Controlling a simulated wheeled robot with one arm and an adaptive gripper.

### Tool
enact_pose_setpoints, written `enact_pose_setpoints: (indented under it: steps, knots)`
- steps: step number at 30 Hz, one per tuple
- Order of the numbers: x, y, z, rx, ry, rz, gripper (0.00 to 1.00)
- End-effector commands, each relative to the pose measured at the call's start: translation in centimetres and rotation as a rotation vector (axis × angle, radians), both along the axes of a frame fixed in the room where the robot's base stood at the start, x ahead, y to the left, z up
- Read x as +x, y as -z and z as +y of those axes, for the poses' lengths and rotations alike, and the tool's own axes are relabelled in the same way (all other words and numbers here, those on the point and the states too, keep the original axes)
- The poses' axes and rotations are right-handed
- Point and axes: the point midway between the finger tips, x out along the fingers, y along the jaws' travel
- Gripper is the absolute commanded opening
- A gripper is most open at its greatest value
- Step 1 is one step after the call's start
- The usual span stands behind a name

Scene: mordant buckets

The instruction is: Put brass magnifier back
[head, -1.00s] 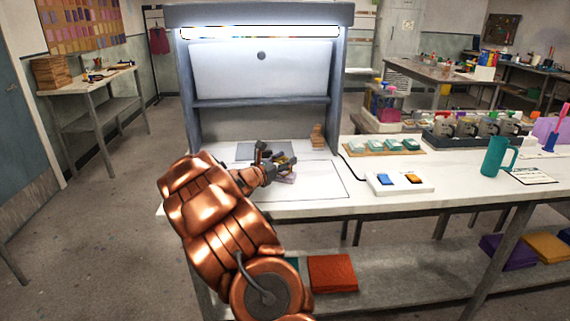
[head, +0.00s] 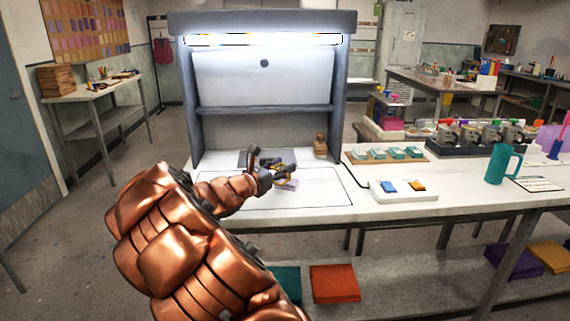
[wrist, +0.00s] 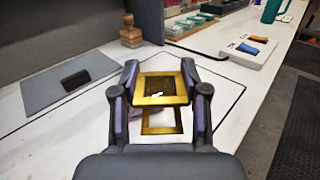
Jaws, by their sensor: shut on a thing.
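My gripper (wrist: 158,95) is shut on the brass magnifier (wrist: 160,101), a folding piece with square gold frames, held between the two fingers in the wrist view. The magnifier is small and partly hidden by the fingers there. A thin black outline (head: 345,181) is drawn on the tabletop around this area. A grey flat panel (wrist: 65,80) with a dark block (wrist: 76,80) on it lies ahead and left of the gripper in the wrist view.
A wooden stamp-like object (head: 320,146) stands at the booth's right side. A white block with blue and orange pads (head: 403,190), a tray of teal-white pieces (head: 386,155) and a teal mug (head: 502,164) stand to the right. The booth wall (head: 188,108) bounds the left.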

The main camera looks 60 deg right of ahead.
Motion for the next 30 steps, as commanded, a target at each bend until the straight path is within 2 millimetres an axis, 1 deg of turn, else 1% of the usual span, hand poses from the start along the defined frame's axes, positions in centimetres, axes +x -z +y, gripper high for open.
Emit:
enact_pose_setpoints:
  steps: [1,6,12,18,28,29,30]
  knots:
    - [-0.4,-0.2,1.2,-0.003,-0.002,0.001,0.03]
    - [-1.6,-0.4,4.1,-0.001,-0.003,0.002,0.03]
    - [-2.5,-0.6,6.1,0.001,-0.004,0.000,0.03]
    - [-2.9,-0.6,6.9,0.002,-0.001,0.001,0.03]
    - [-3.0,-0.7,7.0,0.002,-0.001,0.001,0.03]
    - [-3.0,-0.7,7.0,0.001,-0.001,0.001,0.03]
    - [-2.2,-0.7,7.5,0.002,-0.016,0.002,0.03]
